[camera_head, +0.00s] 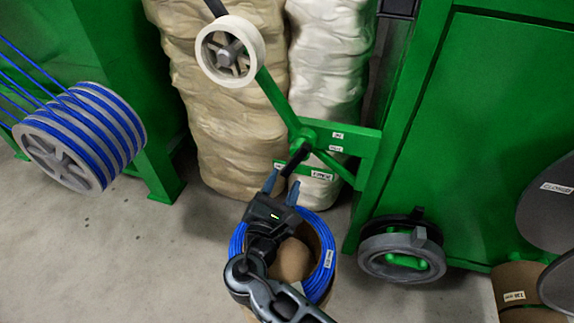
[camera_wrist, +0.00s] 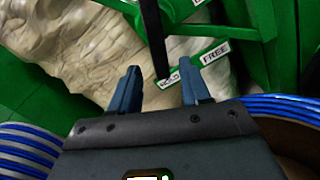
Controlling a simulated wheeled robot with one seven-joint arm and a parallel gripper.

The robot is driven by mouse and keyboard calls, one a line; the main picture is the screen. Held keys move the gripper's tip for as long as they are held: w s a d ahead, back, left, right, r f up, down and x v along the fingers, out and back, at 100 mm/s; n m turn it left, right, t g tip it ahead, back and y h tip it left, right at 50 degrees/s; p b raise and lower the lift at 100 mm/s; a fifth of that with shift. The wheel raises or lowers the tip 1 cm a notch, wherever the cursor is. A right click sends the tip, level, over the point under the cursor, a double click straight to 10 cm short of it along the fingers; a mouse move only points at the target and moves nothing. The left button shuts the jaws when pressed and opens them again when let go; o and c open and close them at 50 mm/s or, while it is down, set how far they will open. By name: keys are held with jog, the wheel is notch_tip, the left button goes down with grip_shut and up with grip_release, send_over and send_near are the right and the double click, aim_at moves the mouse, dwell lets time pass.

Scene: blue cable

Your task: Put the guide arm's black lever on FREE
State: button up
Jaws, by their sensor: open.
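The black lever (camera_head: 298,160) hangs from the hub of the green guide arm (camera_head: 275,95), tilted down and left. In the wrist view the lever (camera_wrist: 154,38) has its lower end by the HOLD label (camera_wrist: 171,81). The FREE label (camera_wrist: 215,52) is to the right on the same green strip; it also shows in the head view (camera_head: 324,176). My gripper (camera_head: 282,185) is open, its blue fingers on either side of the lever's line. In the wrist view the lever's tip appears between the fingertips (camera_wrist: 160,80); I see no contact, and the depth is unclear.
A white-rimmed wheel (camera_head: 258,50) tops the guide arm. Wrapped tan (camera_head: 235,135) and white (camera_head: 335,75) bundles stand behind. A blue cable coil (camera_head: 325,240) in a round container is below my gripper. A green cabinet (camera_head: 490,120) stands right, a cable reel (camera_head: 85,135) left.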

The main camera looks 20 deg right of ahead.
aim_at(289, 171)
jog(key=shift+b+x, duration=0.6)
jog(key=shift+x, duration=2.15)
jog(key=shift+c, duration=0.3)
grip_shut()
